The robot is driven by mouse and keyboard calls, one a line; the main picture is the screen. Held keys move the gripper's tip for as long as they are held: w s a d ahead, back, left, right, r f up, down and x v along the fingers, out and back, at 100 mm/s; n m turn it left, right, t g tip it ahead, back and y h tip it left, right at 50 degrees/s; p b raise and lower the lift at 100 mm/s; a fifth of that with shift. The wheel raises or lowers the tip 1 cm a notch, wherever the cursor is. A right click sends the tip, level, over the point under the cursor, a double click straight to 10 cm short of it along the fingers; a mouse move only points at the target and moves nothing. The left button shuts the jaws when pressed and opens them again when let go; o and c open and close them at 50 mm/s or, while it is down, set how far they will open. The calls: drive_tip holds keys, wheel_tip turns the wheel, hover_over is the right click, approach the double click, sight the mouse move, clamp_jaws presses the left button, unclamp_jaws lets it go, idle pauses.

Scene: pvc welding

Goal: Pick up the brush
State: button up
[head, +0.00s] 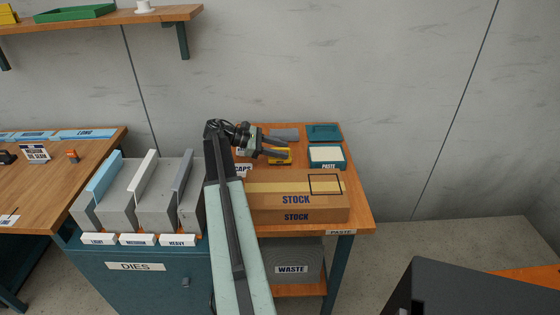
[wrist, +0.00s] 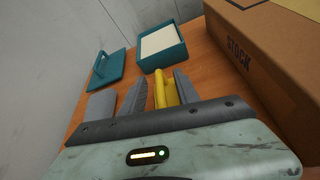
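My gripper (head: 288,147) is over the back of the small wooden table, its two grey fingers apart. In the wrist view my gripper (wrist: 157,82) has a yellow thing (wrist: 161,92) between its fingers, nearer the right finger, with a gap on the left. In the head view the yellow thing (head: 281,158) lies just below the fingers, partly hidden, with dark marking. It may be the brush; no bristles show, so I cannot tell. I cannot tell whether a finger touches it.
A teal paste tub (head: 327,157) with pale filling and its teal lid (head: 323,132) stand beyond the fingertips. A large STOCK carton (head: 325,205) fills the table's front, close on the right in the wrist view. A flat grey piece (head: 284,134) lies behind my gripper.

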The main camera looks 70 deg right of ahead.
clamp_jaws()
drive_tip(key=shift+r, duration=0.15)
wheel_tip(320, 180, up, 10)
drive_tip(key=p, duration=1)
